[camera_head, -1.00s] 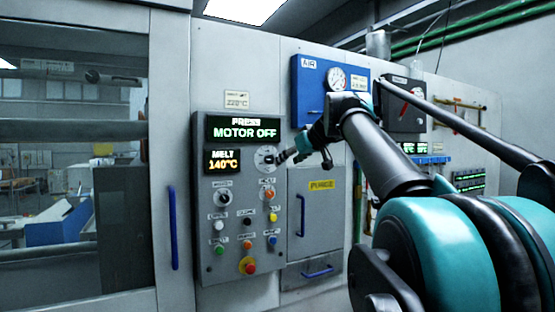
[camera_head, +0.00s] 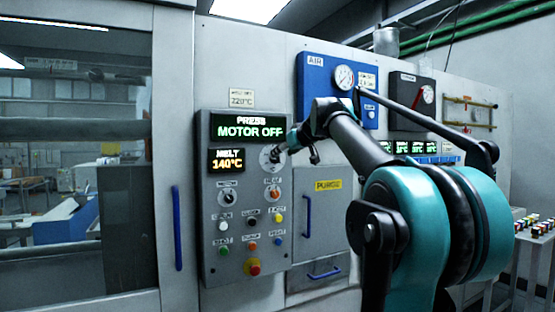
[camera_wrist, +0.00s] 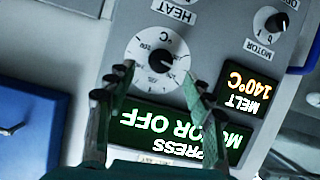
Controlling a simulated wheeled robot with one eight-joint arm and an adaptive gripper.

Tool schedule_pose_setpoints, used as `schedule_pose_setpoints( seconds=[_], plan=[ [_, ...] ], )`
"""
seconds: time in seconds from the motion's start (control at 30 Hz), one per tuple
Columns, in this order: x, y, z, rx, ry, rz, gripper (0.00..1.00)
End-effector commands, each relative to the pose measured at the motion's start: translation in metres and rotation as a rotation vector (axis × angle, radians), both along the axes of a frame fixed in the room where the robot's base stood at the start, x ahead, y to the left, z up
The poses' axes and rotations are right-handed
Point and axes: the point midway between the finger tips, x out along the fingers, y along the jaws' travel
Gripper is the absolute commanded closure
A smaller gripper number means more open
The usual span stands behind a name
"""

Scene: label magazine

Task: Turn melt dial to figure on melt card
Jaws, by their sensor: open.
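The melt dial (camera_head: 265,161) is a white round scale with a dark knob on the grey press panel. In the wrist view the dial (camera_wrist: 157,52) appears upside down, with its numbers and a °C mark partly readable. My gripper (camera_wrist: 164,80) is open, its two fingers on either side of the dial's lower part; I cannot tell whether they touch it. In the head view my gripper (camera_head: 275,154) covers part of the dial. The melt readout (camera_head: 227,161) shows 140°C. The melt card (camera_head: 241,98) above the panel reads 220°C.
The MOTOR OFF display (camera_head: 247,127) is above the dial. Several knobs and buttons sit below, with a red stop button (camera_head: 253,267) lowest. A blue air box (camera_head: 312,92) is to the right, above the purge door (camera_head: 312,235).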

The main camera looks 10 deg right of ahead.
Motion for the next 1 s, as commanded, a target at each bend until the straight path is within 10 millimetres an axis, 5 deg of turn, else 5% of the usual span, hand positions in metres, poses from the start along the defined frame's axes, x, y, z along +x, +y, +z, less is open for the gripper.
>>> schedule_pose_setpoints(
  seconds=[0.3, 0.7, 1.0],
  plan=[
    [0.04, 0.014, -0.017, 0.001, 0.001, 0.001, 0.47],
    [0.047, 0.016, -0.02, 0.0, 0.0, 0.0, 0.47],
    [0.047, 0.016, -0.02, 0.0, 0.0, 0.0, 0.82]
  ],
)
